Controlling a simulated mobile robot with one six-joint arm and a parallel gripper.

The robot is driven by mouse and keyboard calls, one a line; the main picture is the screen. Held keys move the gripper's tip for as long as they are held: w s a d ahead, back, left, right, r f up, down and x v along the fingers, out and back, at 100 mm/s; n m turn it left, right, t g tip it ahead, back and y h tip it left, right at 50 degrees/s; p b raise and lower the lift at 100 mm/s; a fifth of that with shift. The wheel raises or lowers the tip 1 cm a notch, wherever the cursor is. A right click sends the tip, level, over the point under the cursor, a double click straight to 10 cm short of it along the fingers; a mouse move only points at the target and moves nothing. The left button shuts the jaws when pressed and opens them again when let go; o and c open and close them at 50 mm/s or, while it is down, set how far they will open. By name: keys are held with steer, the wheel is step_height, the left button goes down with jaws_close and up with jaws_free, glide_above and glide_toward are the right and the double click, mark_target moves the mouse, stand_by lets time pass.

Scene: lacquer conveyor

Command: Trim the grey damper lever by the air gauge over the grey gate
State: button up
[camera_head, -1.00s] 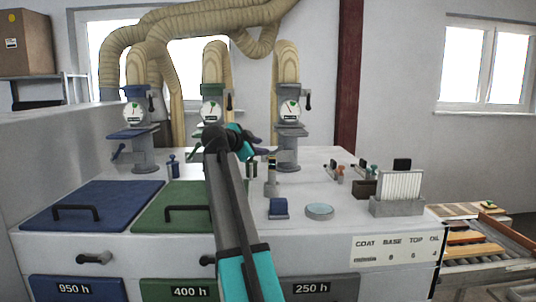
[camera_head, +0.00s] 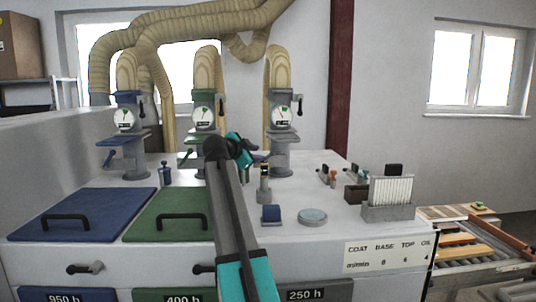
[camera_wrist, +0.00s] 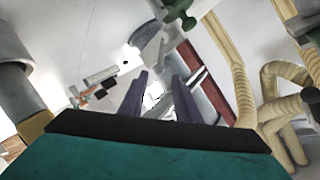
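The grey gate (camera_head: 281,144) is the rightmost of three duct stands at the back of the bench. Its round white air gauge (camera_head: 282,112) faces me, with a dark needle too small to read. The damper lever (camera_head: 299,104) is a small dark handle on the gauge's right side, roughly upright. My gripper (camera_wrist: 158,88) shows two purple-grey fingers apart with nothing between them in the wrist view. In the head view my arm mostly hides it; it is low and left of the grey gate, away from the lever.
A green gate (camera_head: 204,120) and a blue gate (camera_head: 127,125) stand to the left, each with a gauge. Blue (camera_head: 75,214) and green (camera_head: 172,213) lids, a round dish (camera_head: 312,217), a blue block (camera_head: 271,214) and a white rack (camera_head: 389,195) occupy the bench.

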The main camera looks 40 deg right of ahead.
mark_target(269, 155)
steer(key=p+x, duration=0.3)
steer(key=x, duration=0.6)
steer(key=shift+d+f, duration=0.15)
steer(key=shift+d, duration=0.15)
jaws_close()
